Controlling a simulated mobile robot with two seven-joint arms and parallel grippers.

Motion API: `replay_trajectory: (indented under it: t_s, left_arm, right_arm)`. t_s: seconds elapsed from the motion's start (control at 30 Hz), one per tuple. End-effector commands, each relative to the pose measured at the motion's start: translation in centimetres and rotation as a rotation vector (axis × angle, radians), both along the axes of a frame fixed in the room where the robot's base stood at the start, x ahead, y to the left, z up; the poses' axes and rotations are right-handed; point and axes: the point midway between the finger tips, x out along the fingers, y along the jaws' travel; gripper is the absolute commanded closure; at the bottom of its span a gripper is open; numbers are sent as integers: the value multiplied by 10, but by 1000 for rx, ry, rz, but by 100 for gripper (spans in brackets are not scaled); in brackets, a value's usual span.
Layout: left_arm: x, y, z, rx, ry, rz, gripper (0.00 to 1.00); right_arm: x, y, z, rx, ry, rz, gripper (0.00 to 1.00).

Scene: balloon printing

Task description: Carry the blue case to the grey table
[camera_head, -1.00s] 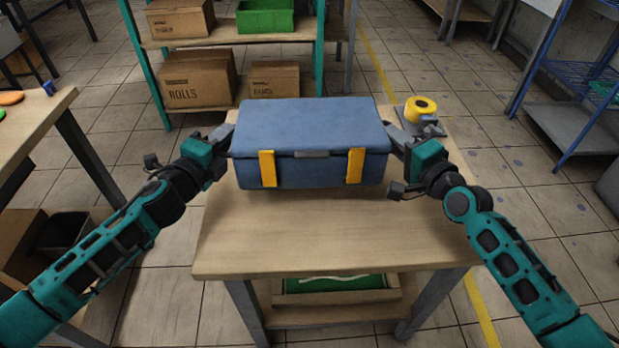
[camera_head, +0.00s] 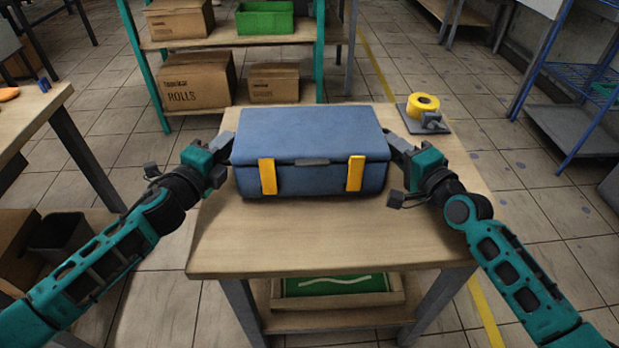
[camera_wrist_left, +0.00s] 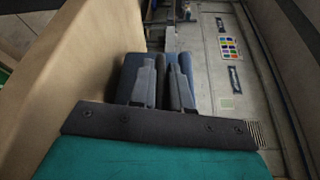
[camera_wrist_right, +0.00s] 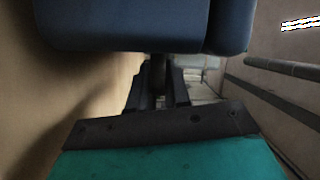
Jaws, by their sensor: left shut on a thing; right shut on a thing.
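The blue case (camera_head: 312,140) with two yellow latches is at the wooden-topped table (camera_head: 330,238) in front of me, lid shut and level. My left gripper (camera_head: 226,143) is shut on its left side and my right gripper (camera_head: 395,145) on its right side. A shadow lies along the case's lower edge; I cannot tell if it touches the tabletop. The case also fills the top of the right wrist view (camera_wrist_right: 150,28). Blue parts show beside the fingers in the left wrist view. I cannot make out a grey table in these views.
A yellow tape roll (camera_head: 423,103) sits on a grey base at the table's back right corner. A shelf with cardboard boxes (camera_head: 198,82) and a green bin (camera_head: 265,19) stands behind. Another table (camera_head: 38,112) is at left, a blue rack (camera_head: 575,95) at right.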

Motion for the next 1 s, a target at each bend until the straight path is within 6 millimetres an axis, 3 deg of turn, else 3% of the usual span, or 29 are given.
replay_trajectory:
  t_s: [0.2,0.23,0.5,0.77,1.0]
  left_arm:
    - [1,0,-10,-1,-6,1,100]
    - [0,1,-11,1,-1,1,81]
    - [0,0,-10,0,0,1,58]
    - [-2,1,-10,0,0,0,58]
    - [-30,10,-9,1,2,-2,58]
  right_arm:
    - [1,-1,-10,1,-8,-2,100]
    - [0,-1,-11,-1,-1,-1,81]
    - [0,0,-10,-1,-1,-1,57]
    - [0,0,-10,0,0,0,57]
    - [0,0,-10,0,0,0,57]
